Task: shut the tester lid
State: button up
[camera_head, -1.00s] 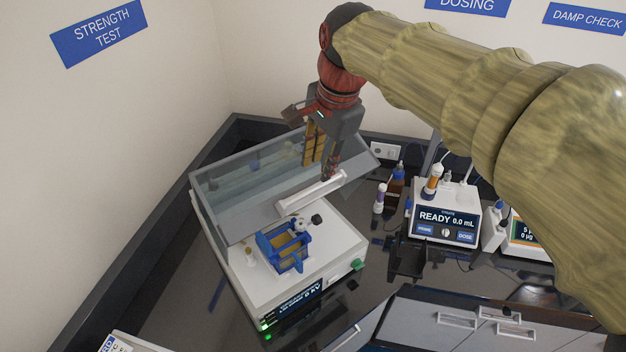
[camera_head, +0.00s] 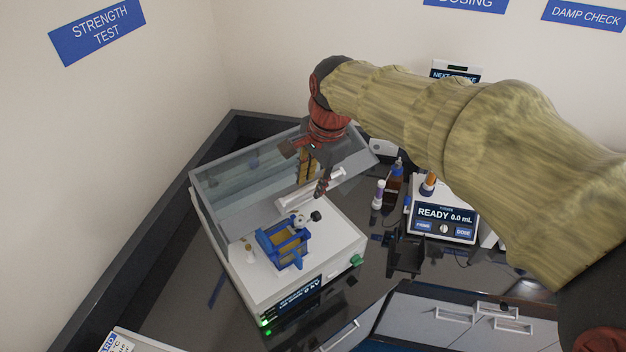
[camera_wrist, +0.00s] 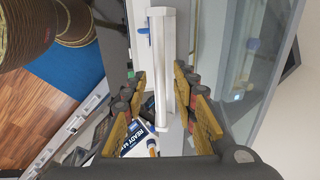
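The tester (camera_head: 262,280) is a white box at the left of the bench, with a blue cell (camera_head: 283,246) in its open top. Its clear lid (camera_head: 240,185) stands raised and tilted at the back, with a white handle bar (camera_head: 300,198) along its edge. My gripper (camera_head: 315,182) is at the lid's handle, partly overlapping it in the head view. In the wrist view the handle bar (camera_wrist: 161,70) runs lengthwise between the two spread fingers (camera_wrist: 160,105), with gaps on both sides. The exact depth of the fingers around it is unclear.
A dosing unit (camera_head: 444,212) reading READY 0.0 mL stands to the right, with small bottles (camera_head: 393,185) beside it. A dark holder (camera_head: 406,255) stands right of the tester. A dark ledge (camera_head: 130,240) runs along the left wall.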

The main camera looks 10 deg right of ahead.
jog(key=shift+c, duration=1.2)
jog(key=c, duration=0.4)
grip_shut()
